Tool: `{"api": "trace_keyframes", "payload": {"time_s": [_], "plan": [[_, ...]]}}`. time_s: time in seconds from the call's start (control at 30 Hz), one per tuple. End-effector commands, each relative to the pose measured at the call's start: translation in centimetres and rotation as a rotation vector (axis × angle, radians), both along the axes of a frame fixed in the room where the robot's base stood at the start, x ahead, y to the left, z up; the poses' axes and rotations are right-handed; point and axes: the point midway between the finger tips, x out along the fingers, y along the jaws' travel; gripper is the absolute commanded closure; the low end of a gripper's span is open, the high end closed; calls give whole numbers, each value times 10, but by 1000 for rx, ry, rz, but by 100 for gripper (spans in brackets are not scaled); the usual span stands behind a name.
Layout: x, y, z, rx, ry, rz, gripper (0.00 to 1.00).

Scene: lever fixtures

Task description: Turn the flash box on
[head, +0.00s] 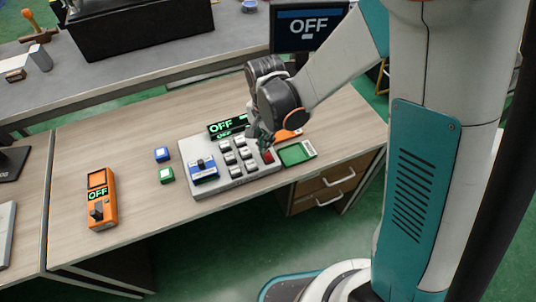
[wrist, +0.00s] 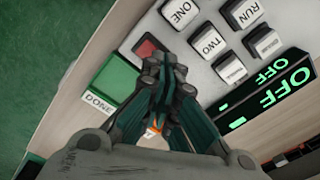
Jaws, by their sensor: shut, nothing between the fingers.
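No readable label says "flash box", so I cannot tell which device it is. A grey panel (head: 222,190) on the wooden desk carries several push buttons, a blue switch (head: 203,168), a red button (head: 268,157) and a dark display (head: 228,126) reading OFF in green. In the wrist view two OFF lines show on this display (wrist: 265,92). An orange box (head: 101,200) at the desk's left has a dark knob and a green OFF screen. My gripper (head: 264,142) is shut and empty over the panel's right end. In the wrist view its fingertips (wrist: 165,65) overlap the red button (wrist: 148,50); contact is unclear.
A monitor (head: 307,27) reading OFF stands behind. Bare desk lies between the orange box and blocks.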

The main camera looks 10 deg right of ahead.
Motion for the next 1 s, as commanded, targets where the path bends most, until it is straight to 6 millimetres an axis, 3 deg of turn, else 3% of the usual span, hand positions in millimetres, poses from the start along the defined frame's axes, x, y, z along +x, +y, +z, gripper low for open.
{"api": "trace_keyframes", "payload": {"time_s": [1.0], "plan": [[0, 0, -9, 0, 0, 0, 100]]}}
